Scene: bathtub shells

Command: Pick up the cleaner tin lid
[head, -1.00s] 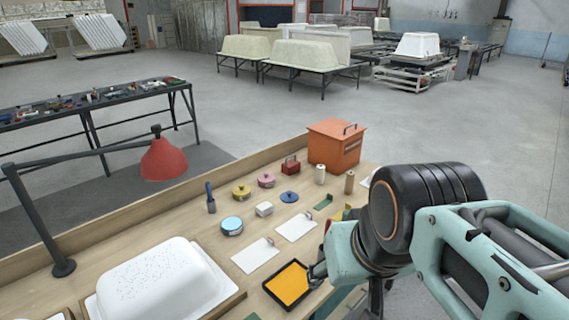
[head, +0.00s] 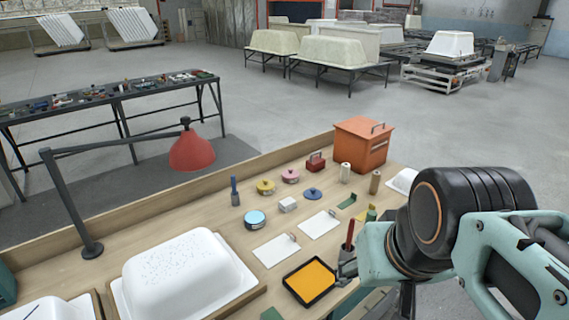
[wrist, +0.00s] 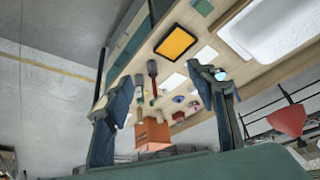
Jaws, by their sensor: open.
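Several small round tins and lids sit on the wooden bench (head: 180,222). A flat blue lid with a raised knob (head: 313,193) lies in the middle; I take it for the cleaner tin lid, but no label is legible. Near it are a yellow tin (head: 265,188), a pink tin (head: 290,176) and a light-blue-topped tin (head: 255,219). My gripper (head: 347,268) is at the bench's near right side, beside the orange-filled tray, well short of the blue lid. In the wrist view my gripper (wrist: 163,78) is open and empty, with the small tins beyond its fingers.
A black-rimmed orange tray (head: 287,278), white cards (head: 276,251) and a red-handled tool (head: 350,236) lie near my gripper. An orange box (head: 362,145) stands at the back. A white tub shell (head: 180,275) and a red lamp (head: 191,153) are left.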

